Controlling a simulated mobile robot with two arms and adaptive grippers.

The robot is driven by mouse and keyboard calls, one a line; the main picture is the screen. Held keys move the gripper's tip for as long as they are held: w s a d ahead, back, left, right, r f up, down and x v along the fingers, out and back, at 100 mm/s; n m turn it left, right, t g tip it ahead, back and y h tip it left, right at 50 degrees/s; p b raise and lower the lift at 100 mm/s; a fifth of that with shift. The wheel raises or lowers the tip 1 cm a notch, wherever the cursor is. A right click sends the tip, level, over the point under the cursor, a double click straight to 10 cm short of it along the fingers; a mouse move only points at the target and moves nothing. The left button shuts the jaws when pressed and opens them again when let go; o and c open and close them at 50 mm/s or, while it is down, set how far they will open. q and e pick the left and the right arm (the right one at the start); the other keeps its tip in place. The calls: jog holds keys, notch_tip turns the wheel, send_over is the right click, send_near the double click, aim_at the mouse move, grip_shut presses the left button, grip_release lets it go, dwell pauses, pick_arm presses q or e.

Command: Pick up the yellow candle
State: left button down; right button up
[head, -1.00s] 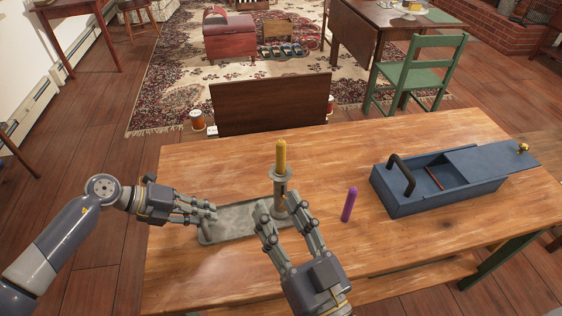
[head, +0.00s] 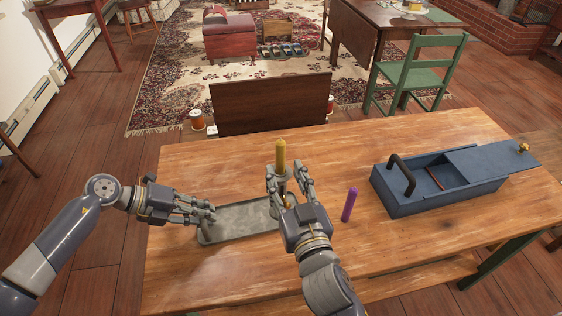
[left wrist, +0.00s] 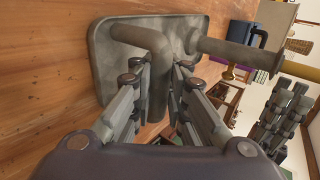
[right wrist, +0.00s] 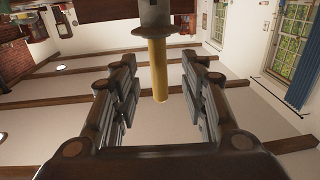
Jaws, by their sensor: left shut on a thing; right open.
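The yellow candle (head: 281,155) stands upright in a grey candle holder (head: 235,224), whose post rises from the right end of a flat tray. It also shows in the right wrist view (right wrist: 158,70). My left gripper (head: 212,212) is shut on the holder's curved grey handle (left wrist: 152,42) at the tray's left end. My right gripper (head: 286,172) is open, with its fingers on either side of the post and candle. In the right wrist view the candle lies between the spread fingers (right wrist: 157,75), with gaps on both sides. The post's lower part is partly hidden by the right gripper.
A purple candle (head: 349,204) stands on the wooden table (head: 440,230) right of my right gripper. A blue box (head: 410,205) with a dark handle and a partly slid lid is farther right. The table's back left is clear.

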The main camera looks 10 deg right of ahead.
aim_at(282, 162)
jog(key=shift+w+r, duration=0.15)
jog(key=shift+w, duration=1.3)
jog(key=shift+w+r, duration=0.1)
jog(key=shift+w, duration=1.35)
jog(key=shift+c, duration=0.2)
grip_shut()
